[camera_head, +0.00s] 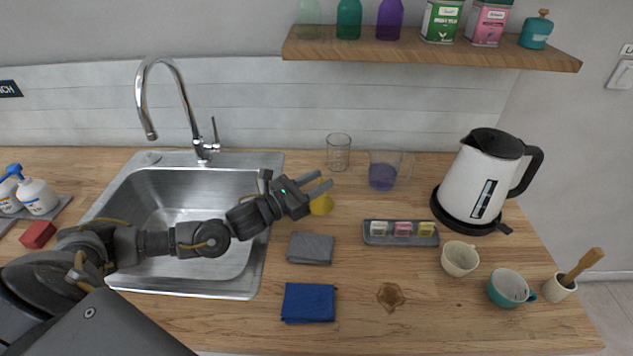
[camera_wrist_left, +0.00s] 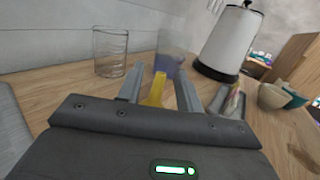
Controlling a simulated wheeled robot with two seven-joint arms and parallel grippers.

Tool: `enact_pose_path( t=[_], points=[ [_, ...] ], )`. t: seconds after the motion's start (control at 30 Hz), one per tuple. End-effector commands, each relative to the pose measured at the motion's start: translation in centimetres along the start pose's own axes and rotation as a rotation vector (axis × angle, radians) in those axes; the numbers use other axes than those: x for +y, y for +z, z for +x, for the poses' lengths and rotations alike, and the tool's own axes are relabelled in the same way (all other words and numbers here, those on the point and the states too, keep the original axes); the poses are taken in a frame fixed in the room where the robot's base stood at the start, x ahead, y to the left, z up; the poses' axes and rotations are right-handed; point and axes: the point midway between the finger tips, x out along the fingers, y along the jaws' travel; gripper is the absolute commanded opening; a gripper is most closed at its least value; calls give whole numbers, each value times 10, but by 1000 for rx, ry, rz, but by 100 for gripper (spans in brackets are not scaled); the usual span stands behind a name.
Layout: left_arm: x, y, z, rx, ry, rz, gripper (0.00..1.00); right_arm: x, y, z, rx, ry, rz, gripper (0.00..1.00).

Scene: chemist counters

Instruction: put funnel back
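A small yellow object, which looks like the funnel (camera_head: 321,204), is on the wooden counter to the right of the sink. My left gripper (camera_head: 323,181) reaches across the sink from the left and partly covers it in the head view. In the left wrist view the yellow funnel (camera_wrist_left: 155,92) shows between the two spread fingers of the left gripper (camera_wrist_left: 158,76), with gaps on both sides. The left gripper is open and holds nothing. The funnel's lower part is hidden behind the gripper body there. My right gripper is in neither view.
A glass beaker (camera_head: 339,153) and a measuring jug with purple liquid (camera_head: 383,174) stand just behind. A kettle (camera_head: 482,180), a grey tray (camera_head: 375,240) and cups (camera_head: 460,258) are to the right. Grey (camera_head: 311,248) and blue (camera_head: 309,302) cloths lie in front. A shelf (camera_head: 430,52) hangs above.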

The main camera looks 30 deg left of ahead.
Motion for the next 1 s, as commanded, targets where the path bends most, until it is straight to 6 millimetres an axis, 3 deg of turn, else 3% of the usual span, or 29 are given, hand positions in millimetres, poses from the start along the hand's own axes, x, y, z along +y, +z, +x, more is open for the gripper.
enact_pose_path(
  t=[0.33,0.7,1.0],
  points=[
    [0,4,-2,1,0,1,36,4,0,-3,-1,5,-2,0],
    [1,0,-60,3,0,2,36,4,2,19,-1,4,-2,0],
    [0,4,-75,-1,0,0,36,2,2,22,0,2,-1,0]
  ],
)
